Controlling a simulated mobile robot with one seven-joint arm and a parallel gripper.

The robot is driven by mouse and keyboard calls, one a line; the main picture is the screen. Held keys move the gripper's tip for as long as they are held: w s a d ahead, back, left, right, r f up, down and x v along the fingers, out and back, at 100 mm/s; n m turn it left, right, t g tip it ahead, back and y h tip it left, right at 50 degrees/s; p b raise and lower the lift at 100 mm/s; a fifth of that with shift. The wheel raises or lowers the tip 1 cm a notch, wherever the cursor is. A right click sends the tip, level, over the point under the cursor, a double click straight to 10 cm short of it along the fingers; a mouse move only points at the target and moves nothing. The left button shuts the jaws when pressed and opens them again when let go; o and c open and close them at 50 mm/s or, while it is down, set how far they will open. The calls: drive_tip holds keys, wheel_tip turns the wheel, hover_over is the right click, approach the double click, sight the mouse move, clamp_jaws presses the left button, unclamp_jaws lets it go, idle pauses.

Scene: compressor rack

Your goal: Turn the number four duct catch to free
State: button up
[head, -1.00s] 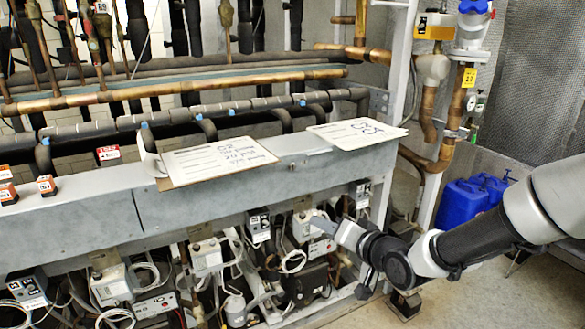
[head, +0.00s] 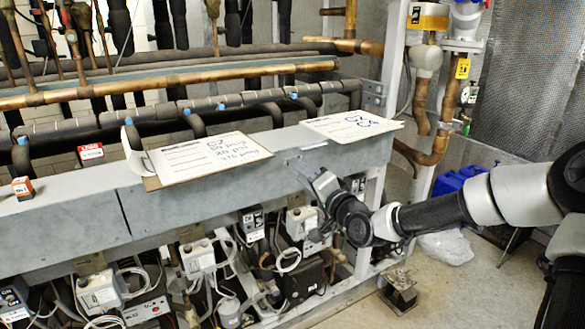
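The grey metal duct (head: 225,190) runs along the rack below the pipes. A small dark mark or fitting (head: 287,163) shows on its front face near the right end. I cannot tell from this view whether it is the number four catch or how it is turned. My gripper (head: 303,168) is close to that spot, just right of and below it, with its fingers pointing up and left at the duct. Whether it touches the duct is unclear. The fingers are small and seen at an angle, so their opening cannot be made out. No number label is readable.
Two papers, a clipboard (head: 208,158) and a white sheet (head: 352,126), lie on top of the duct. Control boxes and loose cables (head: 200,258) hang below. Blue jugs (head: 455,181) stand behind my arm. Open floor lies at the lower right.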

sight(285, 158)
drive_tip(key=x, duration=0.5)
clamp_jaws()
